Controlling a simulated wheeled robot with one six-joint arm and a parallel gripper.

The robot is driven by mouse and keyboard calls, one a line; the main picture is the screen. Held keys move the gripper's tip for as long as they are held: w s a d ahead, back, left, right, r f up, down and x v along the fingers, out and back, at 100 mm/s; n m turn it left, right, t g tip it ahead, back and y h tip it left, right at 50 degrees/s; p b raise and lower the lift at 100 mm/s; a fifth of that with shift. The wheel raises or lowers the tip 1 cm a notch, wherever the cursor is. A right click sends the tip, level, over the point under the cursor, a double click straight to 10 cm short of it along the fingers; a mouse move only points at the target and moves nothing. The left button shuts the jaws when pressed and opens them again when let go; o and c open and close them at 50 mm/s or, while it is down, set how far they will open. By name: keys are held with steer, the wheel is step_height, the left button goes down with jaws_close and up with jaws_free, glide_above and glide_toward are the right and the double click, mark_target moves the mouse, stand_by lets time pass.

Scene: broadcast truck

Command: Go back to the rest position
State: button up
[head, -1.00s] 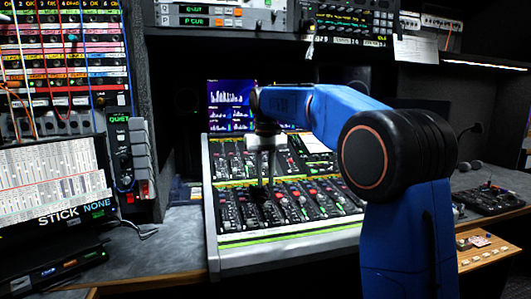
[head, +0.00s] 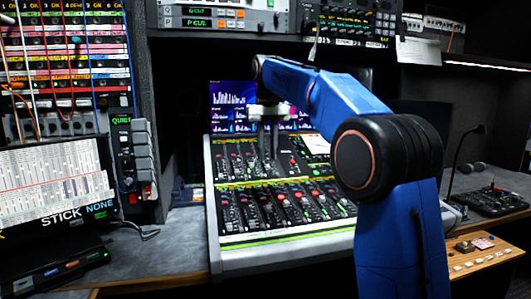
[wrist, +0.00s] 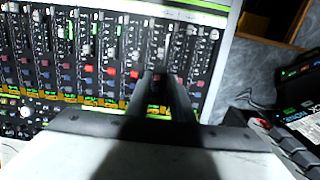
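My gripper (head: 268,158) hangs from the raised blue arm, pointing down in the air above the audio mixing console (head: 290,240). Its two dark fingers are close together, and I see nothing held between them. In the wrist view the fingertips (wrist: 160,76) are near the middle, in front of the console's rows of knobs and coloured buttons. The fingers do not appear to touch the console.
A screen with blue bar graphs (head: 232,108) stands behind the console. A rack with patch cables (head: 70,60) and a tilted display (head: 55,190) are at left. A small control panel (head: 490,200) and a gooseneck lamp (head: 466,140) are at right. Equipment shelves hang overhead.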

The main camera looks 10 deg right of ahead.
steer(key=s+d+f+t, duration=0.15)
steer(key=s+f, duration=0.25)
steer(key=s, duration=0.7)
steer(key=s+d+f+t, duration=0.1)
steer(key=s+d+f, duration=0.2)
steer(key=s, duration=0.7)
steer(key=s+d+f+t, duration=0.2)
steer(key=s+f, duration=1.9)
steer(key=shift+s+d+f, duration=0.15)
steer(key=shift+d+f, duration=0.2)
steer(key=shift+d, duration=0.05)
